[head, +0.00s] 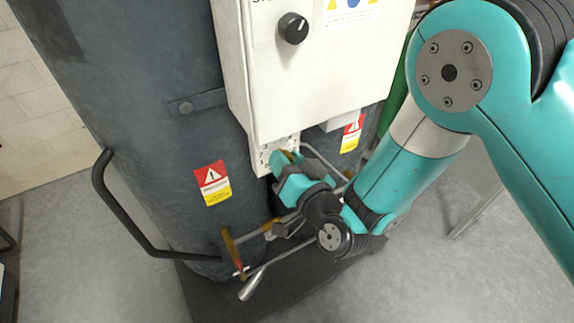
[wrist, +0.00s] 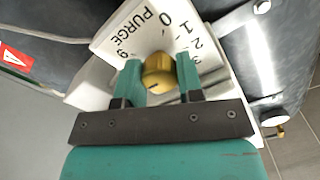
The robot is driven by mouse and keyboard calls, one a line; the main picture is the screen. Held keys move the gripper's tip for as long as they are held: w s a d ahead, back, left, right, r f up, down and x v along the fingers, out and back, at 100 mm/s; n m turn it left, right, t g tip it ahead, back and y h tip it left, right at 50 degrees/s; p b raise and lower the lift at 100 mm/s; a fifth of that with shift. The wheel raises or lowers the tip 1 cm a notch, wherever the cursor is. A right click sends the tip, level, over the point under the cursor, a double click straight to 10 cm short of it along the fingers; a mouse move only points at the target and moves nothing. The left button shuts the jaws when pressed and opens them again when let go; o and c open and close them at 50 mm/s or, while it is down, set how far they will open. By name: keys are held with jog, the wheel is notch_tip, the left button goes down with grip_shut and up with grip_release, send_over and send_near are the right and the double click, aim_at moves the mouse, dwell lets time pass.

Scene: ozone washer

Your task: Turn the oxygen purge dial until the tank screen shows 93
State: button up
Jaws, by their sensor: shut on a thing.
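The purge dial is a brass-yellow knob (wrist: 158,74) on a white plate (wrist: 140,32) marked PURGE with numbers around it, in the wrist view. My gripper (wrist: 160,80) has its two teal fingers on either side of the knob, shut on it. In the head view my gripper (head: 284,165) reaches in below the white control box (head: 300,75), at the small white plate (head: 259,158). The knob is hidden there by my gripper. The tank screen is not visible in either view.
A black knob (head: 293,28) sits on the control box front. A large dark tank (head: 140,100) stands behind, with a black curved handle (head: 122,215) at left. Brass and metal pipework (head: 232,250) lies below my gripper. Open grey floor shows at the lower left.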

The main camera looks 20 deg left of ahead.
jog(key=shift+m+b, duration=0.5)
jog(key=shift+m, duration=0.6)
jog(key=o, duration=0.9)
